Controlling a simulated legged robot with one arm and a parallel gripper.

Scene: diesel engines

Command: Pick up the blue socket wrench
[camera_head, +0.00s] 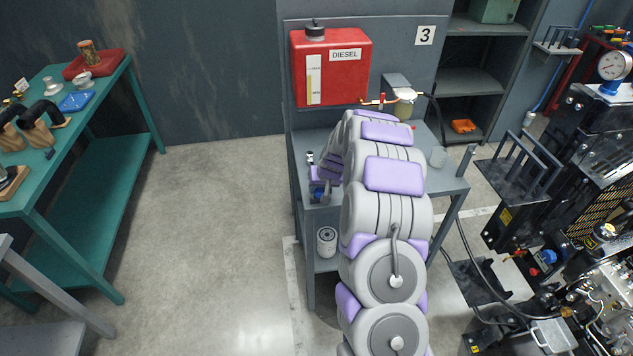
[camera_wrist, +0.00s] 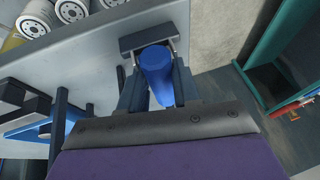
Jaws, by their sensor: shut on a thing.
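The blue socket wrench shows in the wrist view as a rounded blue handle (camera_wrist: 157,75) between the fingers of my gripper (camera_wrist: 156,84). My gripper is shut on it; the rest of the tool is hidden. In the head view my gripper (camera_head: 320,190) is at the left edge of the grey table (camera_head: 447,186), partly hidden by my own arm. A small bit of blue shows at the gripper there, too small to make out.
A red diesel tank (camera_head: 332,70) stands behind the table. A white filter (camera_head: 327,241) is on the lower shelf. Several white filters (camera_wrist: 70,12) and a blue flat piece (camera_wrist: 32,127) lie near my gripper. A teal workbench (camera_head: 88,190) is left, with clear floor between; an engine (camera_head: 590,240) is right.

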